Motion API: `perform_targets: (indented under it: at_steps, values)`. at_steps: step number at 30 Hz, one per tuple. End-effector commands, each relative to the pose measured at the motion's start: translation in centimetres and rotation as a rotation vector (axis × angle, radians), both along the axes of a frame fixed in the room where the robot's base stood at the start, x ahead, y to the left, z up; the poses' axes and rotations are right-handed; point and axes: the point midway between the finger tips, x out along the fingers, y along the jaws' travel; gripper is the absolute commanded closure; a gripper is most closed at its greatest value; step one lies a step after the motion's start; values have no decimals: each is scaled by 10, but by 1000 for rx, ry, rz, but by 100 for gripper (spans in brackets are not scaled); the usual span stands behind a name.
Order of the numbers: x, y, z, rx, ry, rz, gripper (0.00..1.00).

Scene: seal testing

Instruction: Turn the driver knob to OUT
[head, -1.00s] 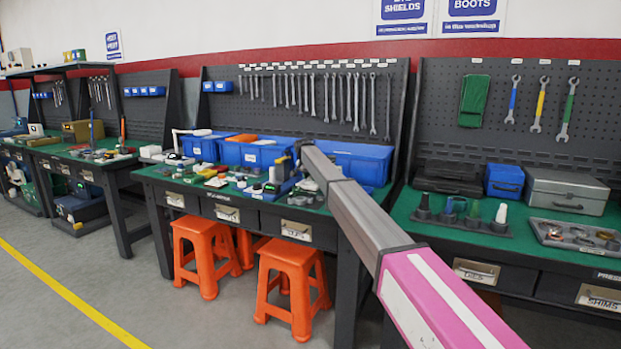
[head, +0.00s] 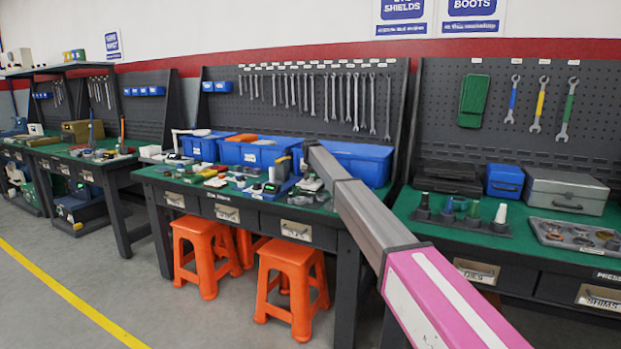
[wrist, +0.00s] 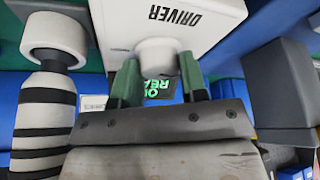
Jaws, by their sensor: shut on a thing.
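The driver (wrist: 205,22) is a white box in the wrist view, with DRIVER lettered upside down on it. Its round white knob (wrist: 158,57) sits between the two green fingertips of my gripper (wrist: 158,80). The gripper is shut on the knob. A dark display with green letters (wrist: 158,88) shows behind the knob, partly hidden, so its full text cannot be read. No pointer or OUT mark on the knob can be made out. In the head view my arm reaches over the middle bench, and the gripper's hold is too small to tell.
A white handle-like piece with black bands (wrist: 45,110) stands close left of my gripper, and a dark grey block (wrist: 280,90) close right. Blue bins (head: 350,165) line the back of the middle bench.

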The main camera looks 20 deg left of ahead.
Motion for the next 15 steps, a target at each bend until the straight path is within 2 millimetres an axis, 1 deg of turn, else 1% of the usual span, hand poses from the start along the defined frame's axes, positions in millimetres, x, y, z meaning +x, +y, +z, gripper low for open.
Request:
perform_targets:
  at_steps: [7,15]
  values:
    - [0,-1,0,1,1,114,84]
    - [0,-1,0,0,1,160,84]
